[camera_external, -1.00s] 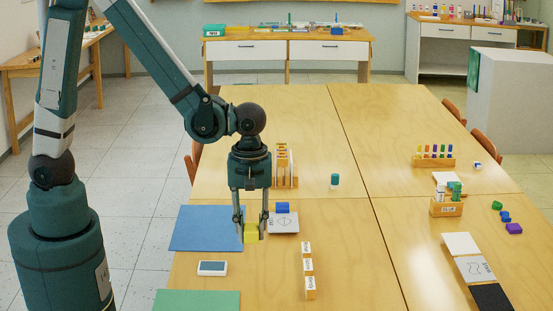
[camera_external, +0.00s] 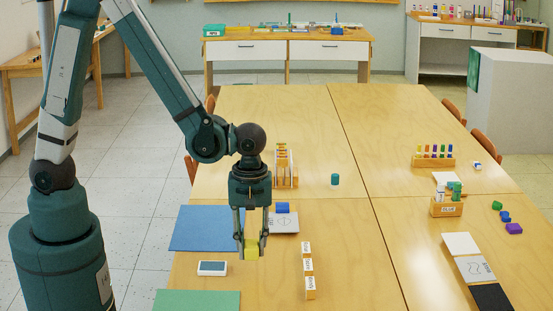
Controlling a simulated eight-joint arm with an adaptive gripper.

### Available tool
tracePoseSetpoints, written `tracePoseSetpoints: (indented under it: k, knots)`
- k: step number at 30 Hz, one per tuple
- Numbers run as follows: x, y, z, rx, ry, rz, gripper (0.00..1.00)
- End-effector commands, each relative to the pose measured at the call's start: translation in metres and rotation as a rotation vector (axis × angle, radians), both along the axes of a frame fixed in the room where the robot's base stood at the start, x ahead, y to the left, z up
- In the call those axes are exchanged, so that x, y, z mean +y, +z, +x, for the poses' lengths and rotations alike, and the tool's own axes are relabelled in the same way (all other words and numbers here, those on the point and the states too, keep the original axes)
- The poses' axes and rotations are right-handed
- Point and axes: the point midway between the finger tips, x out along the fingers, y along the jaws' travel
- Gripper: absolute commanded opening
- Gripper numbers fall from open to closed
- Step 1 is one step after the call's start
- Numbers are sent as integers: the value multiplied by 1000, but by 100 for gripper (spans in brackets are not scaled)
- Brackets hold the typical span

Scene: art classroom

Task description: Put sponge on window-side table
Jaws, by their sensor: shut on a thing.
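My gripper (camera_external: 251,246) is shut on a small yellow block (camera_external: 251,251), which looks like the sponge. The fingers stand on its left and right sides and hide part of it. It is over the near left part of the large wooden table (camera_external: 350,260), between the blue mat and the row of small labelled blocks. I cannot tell whether it touches the tabletop. Which table is window-side is not clear; another wooden table (camera_external: 28,70) stands along the left wall.
A blue mat (camera_external: 205,229), a small white-framed item (camera_external: 212,268) and a green mat (camera_external: 197,300) lie left. Labelled blocks (camera_external: 309,270) stand right. A wooden rack (camera_external: 293,168) is farther back. The table's middle is mostly clear.

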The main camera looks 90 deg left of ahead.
Motion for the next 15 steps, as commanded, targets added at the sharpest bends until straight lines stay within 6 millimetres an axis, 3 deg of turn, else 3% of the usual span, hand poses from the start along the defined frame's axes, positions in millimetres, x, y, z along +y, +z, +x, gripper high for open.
tracePoseSetpoints:
  k: [15]
  knots:
    - [0,-9,0,0,0,0,17]
